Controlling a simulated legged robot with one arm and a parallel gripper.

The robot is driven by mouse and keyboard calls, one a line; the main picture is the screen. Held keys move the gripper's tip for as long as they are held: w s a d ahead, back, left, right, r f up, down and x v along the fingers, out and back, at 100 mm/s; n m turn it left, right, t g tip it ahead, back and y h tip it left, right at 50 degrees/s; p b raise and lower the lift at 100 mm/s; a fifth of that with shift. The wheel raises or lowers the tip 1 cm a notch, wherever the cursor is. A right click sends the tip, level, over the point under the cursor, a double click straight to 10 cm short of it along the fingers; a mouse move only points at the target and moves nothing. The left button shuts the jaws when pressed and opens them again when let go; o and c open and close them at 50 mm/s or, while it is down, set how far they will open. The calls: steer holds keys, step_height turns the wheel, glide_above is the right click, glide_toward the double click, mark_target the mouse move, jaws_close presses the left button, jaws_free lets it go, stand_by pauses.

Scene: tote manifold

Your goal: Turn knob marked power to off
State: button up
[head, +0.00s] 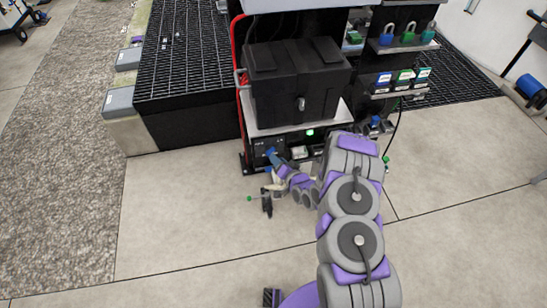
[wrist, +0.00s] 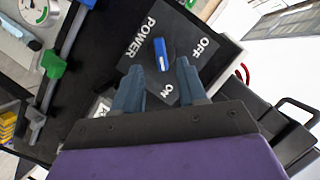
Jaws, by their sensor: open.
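The power knob (wrist: 160,47) is a blue bar on a dark panel in the wrist view. POWER is printed to its left, OFF to its right and ON below it. The white mark on the knob is at its lower end, toward ON. My gripper (wrist: 158,66) is open, with one blue-grey finger on each side below the knob. The knob lies between the finger lines; contact cannot be told. In the head view my gripper (head: 272,156) is at the low front panel (head: 259,145), where it hides the knob.
A black case (head: 298,85) sits on a shelf above the panel. In the wrist view a rail with a green clip (wrist: 52,63) and a gauge (wrist: 39,10) are at left.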

mark_target(270, 151)
steer(key=b+x, duration=0.1)
steer(key=x, duration=0.3)
steer(key=shift+w+a, duration=0.2)
jaws_close()
steer(key=shift+f, duration=0.1)
